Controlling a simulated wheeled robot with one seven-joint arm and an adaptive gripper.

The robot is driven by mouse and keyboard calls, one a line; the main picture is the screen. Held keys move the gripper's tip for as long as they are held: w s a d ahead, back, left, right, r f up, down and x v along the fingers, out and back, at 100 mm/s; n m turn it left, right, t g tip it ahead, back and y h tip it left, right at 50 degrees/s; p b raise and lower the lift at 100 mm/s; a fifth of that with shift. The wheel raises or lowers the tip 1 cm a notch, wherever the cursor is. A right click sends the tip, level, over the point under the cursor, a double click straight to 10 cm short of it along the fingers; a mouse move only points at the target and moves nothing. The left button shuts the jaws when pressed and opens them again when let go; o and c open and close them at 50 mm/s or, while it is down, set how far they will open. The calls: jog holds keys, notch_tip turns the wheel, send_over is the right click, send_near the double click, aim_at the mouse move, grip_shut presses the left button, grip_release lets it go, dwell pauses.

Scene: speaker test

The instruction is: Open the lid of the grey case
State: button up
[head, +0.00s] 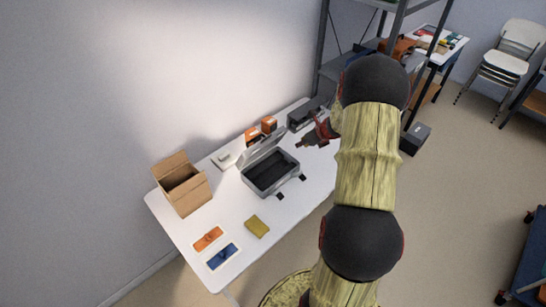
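The grey case (284,181) lies on the white table with its dark inside showing. Its lid (262,147) stands raised and tilted back on the side towards the wall. Two black latches show at the case's front edge. My gripper (304,143) appears small and dark just right of the case, partly hidden by my own arm. A gap shows between it and the lid in the picture. Whether its fingers are open or shut is too small to make out. I see nothing held in it.
An open cardboard box (187,191) stands left on the white table (178,232). Orange boxes (268,125) and a grey box (302,116) stand behind the case. A yellow item (257,226) and orange and blue pieces lie in front. A shelf rack stands behind my arm.

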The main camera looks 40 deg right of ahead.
jog(key=shift+m+t, duration=0.4)
jog(key=shift+t, duration=0.3)
jog(key=s+f+b, duration=0.1)
jog(key=f+b, duration=0.1)
jog(key=s+f+b, duration=0.1)
jog(key=f+b, duration=0.1)
jog(key=b, duration=0.1)
jog(key=s+f+b, duration=0.1)
jog(key=f+b, duration=0.1)
jog(key=b, duration=0.1)
jog(key=shift+s+a+f, duration=0.1)
jog(key=shift+a, duration=0.05)
grip_shut()
jog(key=n+t+y+b, duration=0.2)
jog(key=n+t+b, duration=0.1)
jog(key=t+b, duration=0.4)
send_near(267, 143)
jog(key=shift+g, duration=0.7)
jog(key=shift+w+r+b+x, duration=0.1)
jog(key=shift+r+b+x, duration=0.1)
jog(key=shift+b+x, duration=0.75)
jog(key=shift+w+r+b+x, duration=0.1)
jog(key=shift+r+b+x, duration=0.1)
jog(key=shift+b+x, duration=0.75)
jog(key=shift+r+b+x, duration=0.2)
jog(key=shift+b+x, duration=0.55)
jog(key=shift+x, duration=0.4)
